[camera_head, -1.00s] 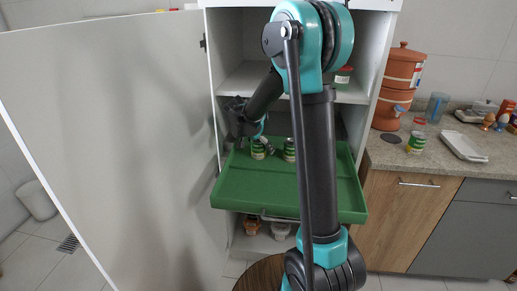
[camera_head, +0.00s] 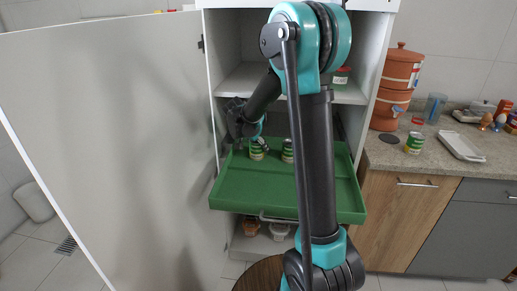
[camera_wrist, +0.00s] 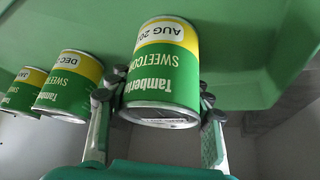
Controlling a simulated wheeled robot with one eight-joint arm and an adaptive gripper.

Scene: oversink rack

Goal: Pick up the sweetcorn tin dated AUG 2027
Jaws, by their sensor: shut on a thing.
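The sweetcorn tin (camera_wrist: 165,75), green and yellow with "AUG 20" readable, is between my gripper's fingers in the wrist view. The rest of its year is out of sight. My gripper (camera_wrist: 155,98) is shut on this tin, with a finger on each side. A second sweetcorn tin (camera_wrist: 68,85), with "DEC" showing, and a third tin (camera_wrist: 24,90) stand to its left. In the head view my gripper (camera_head: 260,143) is over the green tray, at the left tin (camera_head: 256,153); another tin (camera_head: 287,153) shows to the right.
The tins are on a pulled-out green tray (camera_head: 260,190) with raised rims. An open cabinet door (camera_head: 110,140) stands close on the left, and a shelf (camera_head: 250,82) is above. Another tin (camera_head: 414,143) stands on the counter (camera_head: 400,160) at right. The tray's front is clear.

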